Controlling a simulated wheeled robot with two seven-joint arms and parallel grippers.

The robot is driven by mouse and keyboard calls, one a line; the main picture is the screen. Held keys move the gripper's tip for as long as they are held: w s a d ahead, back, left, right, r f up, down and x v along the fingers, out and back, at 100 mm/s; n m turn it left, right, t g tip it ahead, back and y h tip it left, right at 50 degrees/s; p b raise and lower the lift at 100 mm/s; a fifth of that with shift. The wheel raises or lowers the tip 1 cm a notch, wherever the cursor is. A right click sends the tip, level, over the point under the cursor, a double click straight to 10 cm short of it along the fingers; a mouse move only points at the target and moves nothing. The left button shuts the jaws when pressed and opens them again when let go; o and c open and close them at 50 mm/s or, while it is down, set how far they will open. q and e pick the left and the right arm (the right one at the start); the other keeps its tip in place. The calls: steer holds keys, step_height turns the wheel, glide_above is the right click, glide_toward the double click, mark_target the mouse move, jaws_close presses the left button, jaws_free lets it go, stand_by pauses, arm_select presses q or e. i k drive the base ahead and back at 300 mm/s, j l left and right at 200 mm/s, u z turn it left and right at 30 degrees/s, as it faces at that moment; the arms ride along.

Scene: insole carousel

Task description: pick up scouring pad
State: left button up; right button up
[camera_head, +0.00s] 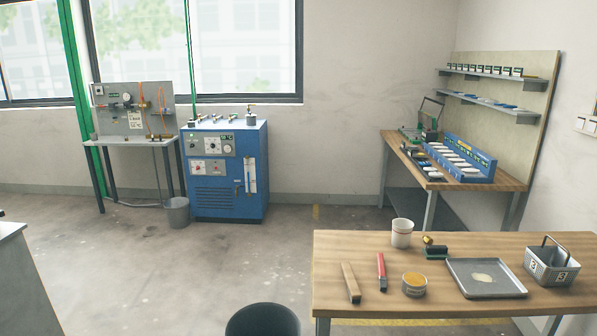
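A small dark green block (437,252) lies near the back of the wooden table at the right front. It looks like the scouring pad, but it is too small in view to be sure. A small brass-coloured piece (428,240) is right behind its left end, and a white cup (402,233) stands to its left. Neither of my grippers is in view.
A dark round bin (262,320) stands left.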

mark_target(435, 251)
steer(key=l+z, duration=0.2)
steer(key=l, duration=0.15)
steer(key=i+l+z, duration=0.15)
steer(key=l, duration=0.15)
steer(key=i+l+z, duration=0.2)
steer(key=l+z, duration=0.15)
steer(key=l, duration=0.25)
steer(key=i, duration=0.05)
